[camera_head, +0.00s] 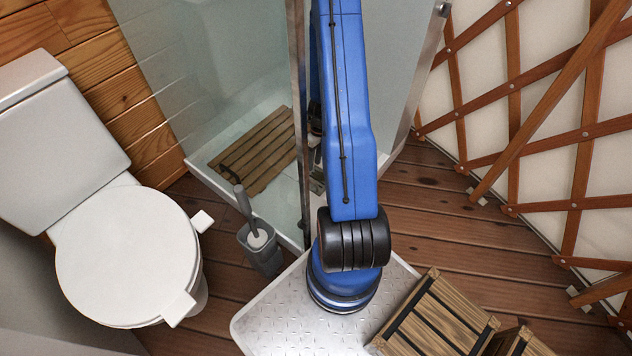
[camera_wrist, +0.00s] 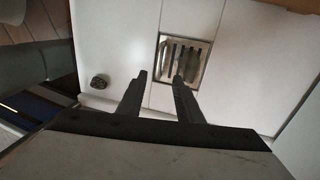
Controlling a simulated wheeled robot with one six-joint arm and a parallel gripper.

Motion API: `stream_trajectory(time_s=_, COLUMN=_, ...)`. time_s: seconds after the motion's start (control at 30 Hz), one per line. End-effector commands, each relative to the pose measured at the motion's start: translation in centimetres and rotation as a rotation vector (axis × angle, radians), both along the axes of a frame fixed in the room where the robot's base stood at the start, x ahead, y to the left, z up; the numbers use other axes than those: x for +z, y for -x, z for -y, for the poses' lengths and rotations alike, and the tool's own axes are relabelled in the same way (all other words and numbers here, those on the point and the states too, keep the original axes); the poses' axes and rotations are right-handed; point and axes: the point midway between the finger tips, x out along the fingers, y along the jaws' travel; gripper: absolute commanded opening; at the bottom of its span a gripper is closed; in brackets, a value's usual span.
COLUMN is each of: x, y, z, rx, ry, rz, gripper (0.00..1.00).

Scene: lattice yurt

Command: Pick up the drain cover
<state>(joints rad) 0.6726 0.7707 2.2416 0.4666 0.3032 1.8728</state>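The drain cover (camera_wrist: 184,60) shows in the wrist view as a small square metal piece with dark slots, set in a pale surface above the middle of the picture. My gripper (camera_wrist: 161,76) is open, with its two dark fingers apart and nothing seen between them. The right fingertip overlaps the lower part of the cover in the picture, and the left fingertip is left of it. I cannot tell whether they touch. In the head view my blue arm reaches down the middle, and the gripper and the drain cover are not seen.
A wooden slatted mat (camera_head: 254,150) lies in the glass shower (camera_head: 222,70). A toilet (camera_head: 125,255) stands at left, with a toilet brush (camera_head: 258,238) beside it. A small dark round object (camera_wrist: 99,81) lies left of my fingers.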

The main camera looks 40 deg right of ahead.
Motion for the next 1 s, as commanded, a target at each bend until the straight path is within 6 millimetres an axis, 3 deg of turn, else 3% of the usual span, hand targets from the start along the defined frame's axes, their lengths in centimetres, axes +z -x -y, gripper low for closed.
stream_trajectory(time_s=0.4, x=-5.7, y=0.2, z=-1.2, rx=0.001, ry=-0.002, rz=-0.001, gripper=0.33)
stream_trajectory(time_s=0.73, x=-7.2, y=0.1, z=-1.6, rx=0.0, ry=-0.001, rz=-0.001, gripper=0.33)
stream_trajectory(time_s=1.0, x=-10.0, y=0.0, z=-2.3, rx=-0.001, ry=-0.001, rz=-0.001, gripper=0.33)
